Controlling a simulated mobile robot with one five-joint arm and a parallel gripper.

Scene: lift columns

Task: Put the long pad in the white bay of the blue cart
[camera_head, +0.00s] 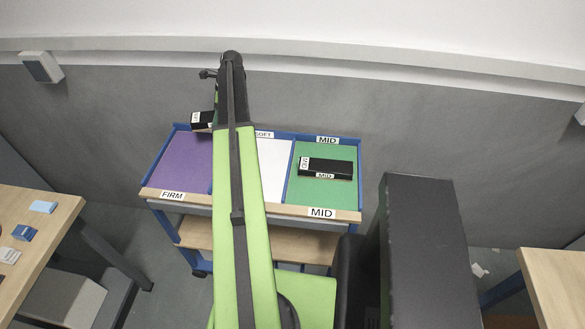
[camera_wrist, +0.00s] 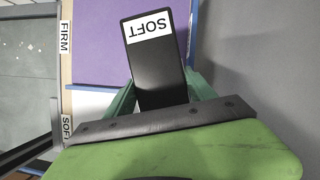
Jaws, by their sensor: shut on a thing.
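My gripper (camera_wrist: 160,95) is shut on a long black pad (camera_wrist: 158,68) with a white SOFT label at its far end. In the head view the pad (camera_head: 201,119) shows at the cart's back edge, left of my arm, by the purple bay. My arm hides the rest of it and my gripper there. The blue cart (camera_head: 359,170) has three bays in its top. The white bay (camera_head: 273,172) is in the middle, partly behind my arm. Its back label reads SOFT in part. In the wrist view the pad overlaps the purple bay, and a strip of white bay shows nearer.
The purple bay (camera_head: 184,162), labelled FIRM, is on the left. The green bay (camera_head: 308,190), labelled MID, holds a black pad (camera_head: 328,167) marked MID. A grey wall (camera_head: 420,130) stands behind the cart. A wooden table (camera_head: 35,215) with small blocks is at left.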

